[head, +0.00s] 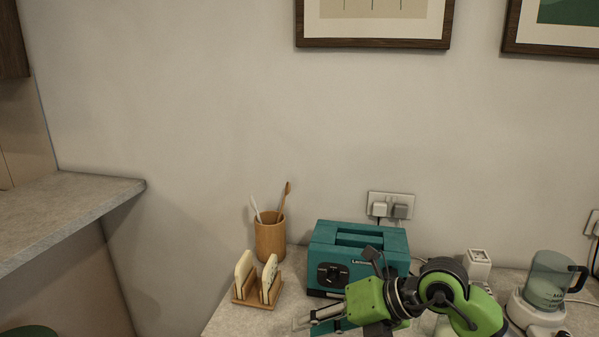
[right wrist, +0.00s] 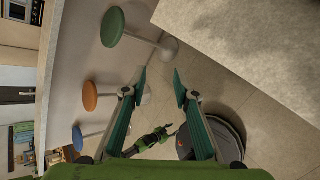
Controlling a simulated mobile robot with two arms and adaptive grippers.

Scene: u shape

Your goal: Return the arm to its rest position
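My right arm (head: 430,295), green and black, reaches leftward over the counter in front of the teal toaster in the head view. My right gripper (head: 314,325) is low in that view, partly cut by the bottom edge. In the right wrist view the right gripper (right wrist: 160,82) shows two teal-lined fingers spread apart with nothing between them. My left arm does not show in the head view. A small green and black arm part of mine (right wrist: 153,138) shows far below in the right wrist view; its finger state is too small to tell.
On the counter are a teal toaster (head: 340,247), a wooden cup with brushes (head: 270,240), a wooden rack (head: 243,299) with slices, and a blender (head: 548,280) at right. Several stools, including an orange one (right wrist: 91,96), stand on the floor. Another counter (head: 70,205) is at left.

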